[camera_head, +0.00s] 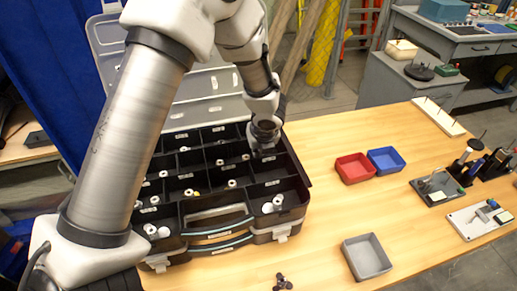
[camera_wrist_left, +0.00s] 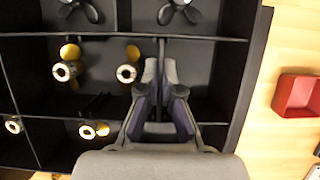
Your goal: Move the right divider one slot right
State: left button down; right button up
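The black tool case (camera_head: 304,180) stands open on the table, with dividers splitting its tray into compartments. My left gripper (camera_head: 265,147) points down into the right part of the tray. In the left wrist view the right divider (camera_wrist_left: 161,45) is a thin dark upright wall running between the fingertips of my left gripper (camera_wrist_left: 161,75). The fingers are close together, one on each side, and look closed on it. The divider's lower part is hidden by the fingers. My right gripper is not in view.
Small thruster parts (camera_wrist_left: 127,73) lie in several compartments. A red bin (camera_head: 355,168) and a blue bin (camera_head: 386,160) stand right of the case, and a grey bin (camera_head: 367,256) nearer the front. Fixtures (camera_head: 436,187) stand at the far right. The wooden table between is mostly clear.

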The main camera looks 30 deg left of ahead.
pick_arm(q)
jog(key=shift+f, duration=0.3)
jog(key=c, duration=1.2)
grip_release()
jog(key=shift+c, duration=0.2)
jog(key=shift+r, duration=0.15)
jog(key=v, duration=0.7)
jog(key=shift+s+d+r, duration=0.1)
jog(key=shift+r, duration=0.1)
jog(key=shift+d+r, duration=0.1)
jog(key=shift+r, duration=0.2)
notch_tip(320, 180, up, 4)
jog(key=p, duration=0.4)
jog(key=shift+p, duration=0.3)
jog(key=shift+f, duration=0.15)
